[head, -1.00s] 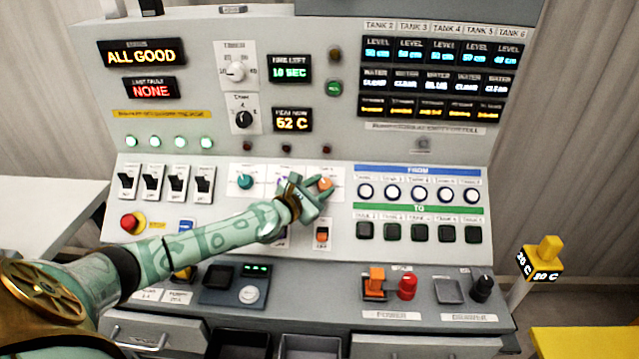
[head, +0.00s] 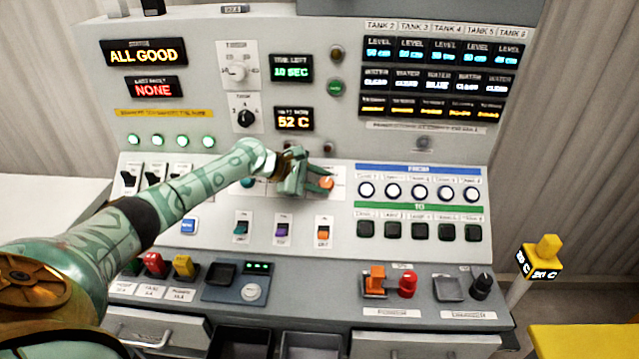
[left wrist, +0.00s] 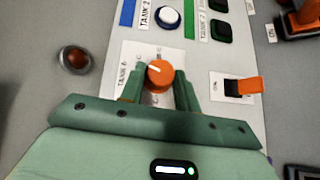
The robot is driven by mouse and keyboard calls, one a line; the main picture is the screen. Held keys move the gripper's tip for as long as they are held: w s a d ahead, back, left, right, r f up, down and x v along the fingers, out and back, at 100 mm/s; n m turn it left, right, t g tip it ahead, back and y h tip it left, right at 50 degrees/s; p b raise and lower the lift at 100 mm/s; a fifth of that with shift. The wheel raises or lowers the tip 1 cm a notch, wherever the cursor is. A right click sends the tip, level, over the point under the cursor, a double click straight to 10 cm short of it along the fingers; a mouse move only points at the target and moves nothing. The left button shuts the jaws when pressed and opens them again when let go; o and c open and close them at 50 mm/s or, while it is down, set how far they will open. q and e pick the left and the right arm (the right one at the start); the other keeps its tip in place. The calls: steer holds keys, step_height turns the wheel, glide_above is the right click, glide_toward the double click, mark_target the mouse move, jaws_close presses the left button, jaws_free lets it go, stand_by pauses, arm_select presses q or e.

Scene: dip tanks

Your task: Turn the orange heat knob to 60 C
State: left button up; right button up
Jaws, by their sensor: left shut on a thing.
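The orange heat knob (head: 327,183) is on the console's middle panel, on a white plate right of the teal knob (head: 247,182). In the left wrist view the orange knob (left wrist: 158,74) sits between the fingers, its pale pointer line toward the picture's upper left. My left gripper (head: 318,182) is shut on it; in the left wrist view the gripper (left wrist: 158,82) has a finger on each side. The plate's scale marks are too small to read. An amber display (head: 293,119) seems to read 52 C. My right gripper is not in view.
Below the knob is an orange switch (head: 323,234), beside a purple one (head: 282,232) and a teal one (head: 242,229). To the right are white round buttons (head: 420,192) and dark square buttons (head: 420,231). My left arm covers part of the panel's left side.

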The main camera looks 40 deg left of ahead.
arm_select(q)
steer(key=shift+w+m+g, duration=0.15)
steer(key=shift+m+g, duration=0.75)
steer(key=o, duration=1)
steer(key=p+v, duration=0.4)
steer(key=v, duration=1.2)
steer(key=shift+a+p, duration=0.2)
steer(key=shift+p, duration=0.2)
